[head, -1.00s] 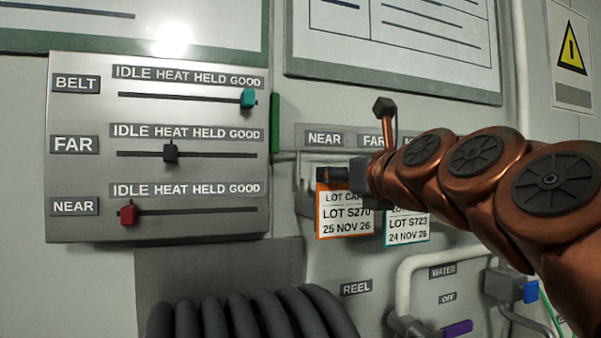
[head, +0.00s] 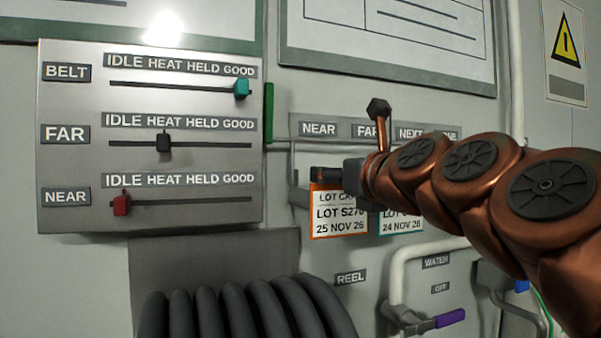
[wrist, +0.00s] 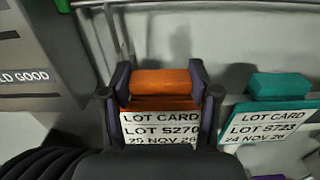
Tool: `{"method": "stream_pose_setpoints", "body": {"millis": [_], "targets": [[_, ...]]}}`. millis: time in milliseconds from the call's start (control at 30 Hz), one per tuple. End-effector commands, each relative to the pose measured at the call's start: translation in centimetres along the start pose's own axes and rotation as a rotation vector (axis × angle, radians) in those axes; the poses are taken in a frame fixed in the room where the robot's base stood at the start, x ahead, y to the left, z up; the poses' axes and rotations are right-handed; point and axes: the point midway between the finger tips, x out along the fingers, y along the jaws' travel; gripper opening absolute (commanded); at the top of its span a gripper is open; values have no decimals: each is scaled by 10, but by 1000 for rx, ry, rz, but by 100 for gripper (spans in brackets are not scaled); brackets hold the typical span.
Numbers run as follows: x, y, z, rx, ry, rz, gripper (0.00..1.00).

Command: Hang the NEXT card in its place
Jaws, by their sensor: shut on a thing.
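The orange-edged lot card (head: 338,215), reading LOT S270, 25 NOV 26, is upright below the NEAR label (head: 318,129). My gripper (head: 326,175) is shut on its orange top block; the wrist view shows the block (wrist: 160,82) between both fingers (wrist: 160,92). I cannot tell whether the card touches a hook or the rail. A teal-edged card (head: 400,226), LOT S723, 24 NOV 26, is to its right, partly behind my arm; it also shows in the wrist view (wrist: 268,122). The NEXT label (head: 411,133) is right of the FAR label (head: 366,130); the places below are largely hidden by my arm.
A slider panel (head: 150,225) marked BELT, FAR and NEAR is on the left. A thick black hose coil (head: 240,310) is below. A pipe with a purple-handled valve (head: 450,317) is at lower right. A thin rail (wrist: 150,3) runs above the cards.

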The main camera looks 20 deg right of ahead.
Motion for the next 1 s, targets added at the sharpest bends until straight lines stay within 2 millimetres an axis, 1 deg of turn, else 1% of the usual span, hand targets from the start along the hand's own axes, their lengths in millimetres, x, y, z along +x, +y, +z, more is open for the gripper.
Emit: {"method": "stream_pose_setpoints", "body": {"millis": [500, 700, 733, 900, 1000], "targets": [[0, 0, -8, -1, -2, -1, 29], [0, 0, -8, -1, -1, -1, 29], [0, 0, -8, -1, -1, -1, 64], [0, 0, -8, -1, -1, -1, 82], [0, 0, -8, -1, 0, -1, 90]]}}
